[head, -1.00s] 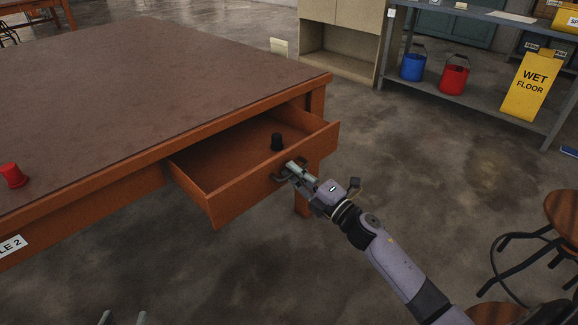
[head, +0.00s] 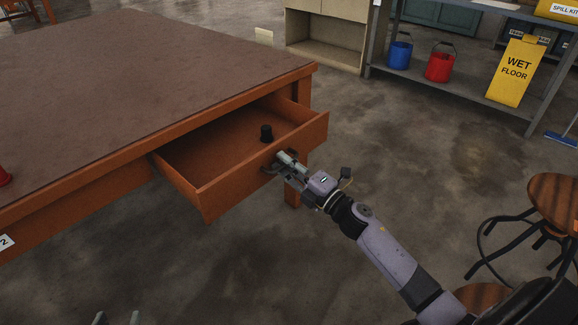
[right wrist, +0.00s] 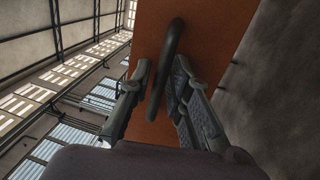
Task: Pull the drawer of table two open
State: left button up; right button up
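Table two is a large brown-topped table (head: 150,75) with an orange-brown frame; its label, cut by the left edge, shows a "2" (head: 5,242). My right gripper (head: 283,160) is at the drawer front. In the right wrist view, its fingers (right wrist: 160,75) are close on both sides of the dark bar handle (right wrist: 168,60), against the orange drawer front (right wrist: 205,30). My left gripper (head: 118,318) shows only two separated fingertips at the bottom edge, with nothing seen between them.
A red object (head: 4,177) sits at the table's left, cut by the frame. Round-seat stools (head: 553,200) stand at the right. A grey shelf (head: 470,95) holds a blue bucket (head: 399,55), a red bucket (head: 440,66) and a yellow wet-floor sign (head: 518,70). The floor before the drawer is clear.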

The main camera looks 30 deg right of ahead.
jog(key=v, duration=1.2)
